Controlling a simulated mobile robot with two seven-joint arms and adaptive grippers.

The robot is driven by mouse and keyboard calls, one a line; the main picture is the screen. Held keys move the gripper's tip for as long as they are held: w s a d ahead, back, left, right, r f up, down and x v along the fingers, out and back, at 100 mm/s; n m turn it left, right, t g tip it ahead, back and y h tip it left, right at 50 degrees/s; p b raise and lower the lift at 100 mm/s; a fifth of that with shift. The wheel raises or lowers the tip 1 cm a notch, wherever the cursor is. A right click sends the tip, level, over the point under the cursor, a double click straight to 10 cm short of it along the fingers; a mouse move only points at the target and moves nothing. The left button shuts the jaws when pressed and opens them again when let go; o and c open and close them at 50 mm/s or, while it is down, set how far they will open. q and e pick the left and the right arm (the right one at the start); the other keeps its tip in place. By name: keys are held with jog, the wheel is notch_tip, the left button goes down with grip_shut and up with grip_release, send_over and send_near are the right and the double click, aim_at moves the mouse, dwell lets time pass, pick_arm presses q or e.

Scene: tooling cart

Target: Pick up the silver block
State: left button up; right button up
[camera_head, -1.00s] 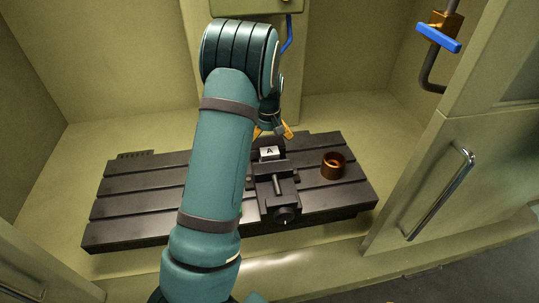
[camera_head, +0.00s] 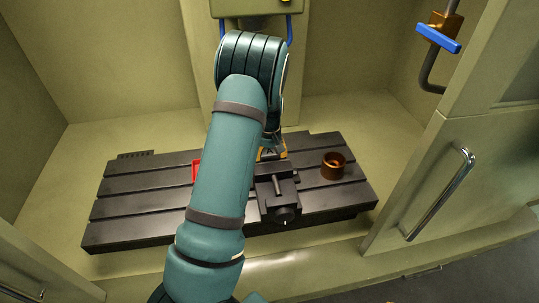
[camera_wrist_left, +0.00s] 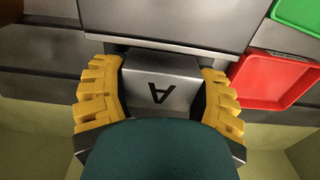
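The silver block (camera_head: 269,151), marked with a black letter A, sits at the back of the dark vise (camera_head: 279,190) on the slotted table. In the left wrist view the block (camera_wrist_left: 160,82) lies between the two yellow fingers of my left gripper (camera_wrist_left: 162,72). The fingers are spread, one on each side of the block, with narrow dark strips between them and it. I see no clear grip on it. In the head view the left gripper (camera_head: 271,150) is low over the block and partly hidden by my own arm. My right gripper is not in view.
A copper-brown ring (camera_head: 333,165) stands on the slotted table (camera_head: 130,213) right of the vise. A cabinet door with a metal handle (camera_head: 440,195) stands at the right.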

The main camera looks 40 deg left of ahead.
aim_at(269, 151)
pick_arm(q)
jog(key=shift+r, duration=0.15)
notch_tip(269, 151, up, 9)
jog(key=shift+f, duration=0.1)
jog(key=shift+s+a+r, duration=0.1)
jog(key=shift+a+r, duration=0.05)
jog(key=shift+r, duration=0.1)
jog(key=s+a+f+b, duration=0.3)
jog(key=s+a+b, duration=0.2)
jog(key=s+a, duration=0.15)
jog(key=s+a+f+b, duration=0.35)
jog(key=s+a, duration=0.25)
jog(key=a, duration=0.2)
notch_tip(269, 151, down, 9)
jog(key=shift+d+f+b, duration=0.15)
jog(key=shift+f+b, duration=0.05)
jog(key=shift+b, duration=0.8)
